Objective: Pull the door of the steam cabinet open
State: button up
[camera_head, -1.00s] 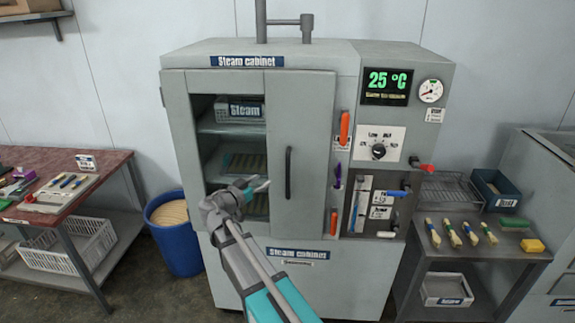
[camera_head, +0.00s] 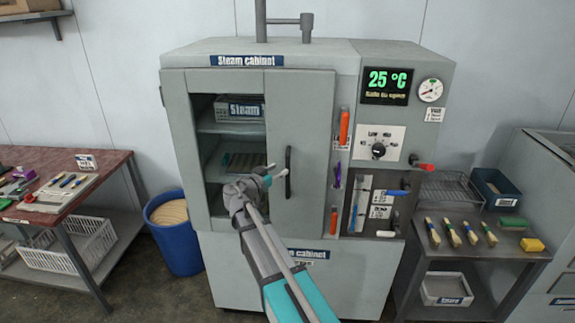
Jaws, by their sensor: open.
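The grey steam cabinet (camera_head: 210,56) stands against the back wall. Its door (camera_head: 313,130) is shut and has a window on its left part, through which shelves with a labelled box (camera_head: 240,107) and a dark rack show. The black vertical door handle (camera_head: 288,160) is right of the window. My gripper (camera_head: 279,170) is open, its fingertips at the middle of the handle. One finger overlaps the handle in the picture; I cannot tell whether it touches.
A control panel with a display (camera_head: 387,86), knob (camera_head: 378,150) and red lever (camera_head: 424,166) is right of the door. A blue bin (camera_head: 180,247) and red-topped table (camera_head: 100,190) stand left. A small table (camera_head: 478,252) with brushes stands right.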

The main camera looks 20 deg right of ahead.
jog(key=shift+x, duration=2.75)
grip_shut()
